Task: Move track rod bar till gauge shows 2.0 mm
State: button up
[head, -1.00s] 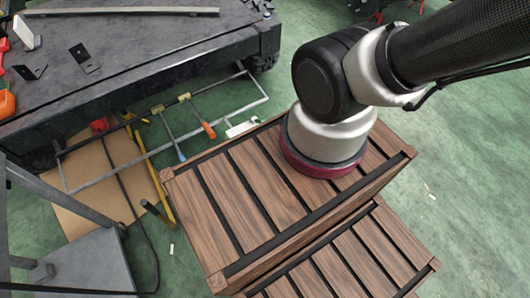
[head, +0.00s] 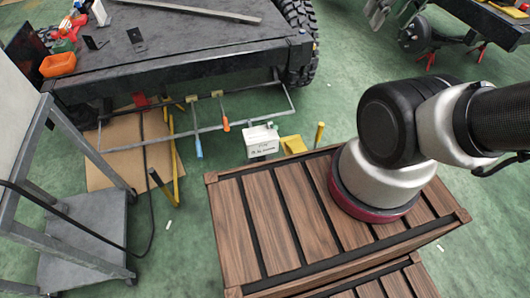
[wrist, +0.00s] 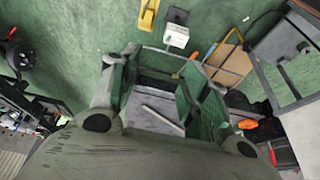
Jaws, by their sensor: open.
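In the head view a grey thin-bar frame (head: 172,137) lies low in front of the dark chassis (head: 180,72). Two rods with yellow blocks cross it, one with a blue handle (head: 198,147), one with an orange handle (head: 226,124). I cannot tell which piece is the track rod bar. A white box with dark writing (head: 262,140), perhaps the gauge, stands right of the frame; its reading is too small. It also shows in the wrist view (wrist: 176,36). My gripper (wrist: 163,62) is open and empty in the wrist view, apart from these things, and outside the head view.
A slatted wooden crate (head: 262,225) fills the front, with my arm based on it. A grey metal cart (head: 85,240) stands at left. Cardboard (head: 125,160) lies under the frame. A yellow post (head: 319,134) stands behind the crate.

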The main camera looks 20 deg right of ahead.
aim_at(190, 98)
jog(key=i+j+z, duration=0.45)
jog(key=i+j, duration=0.35)
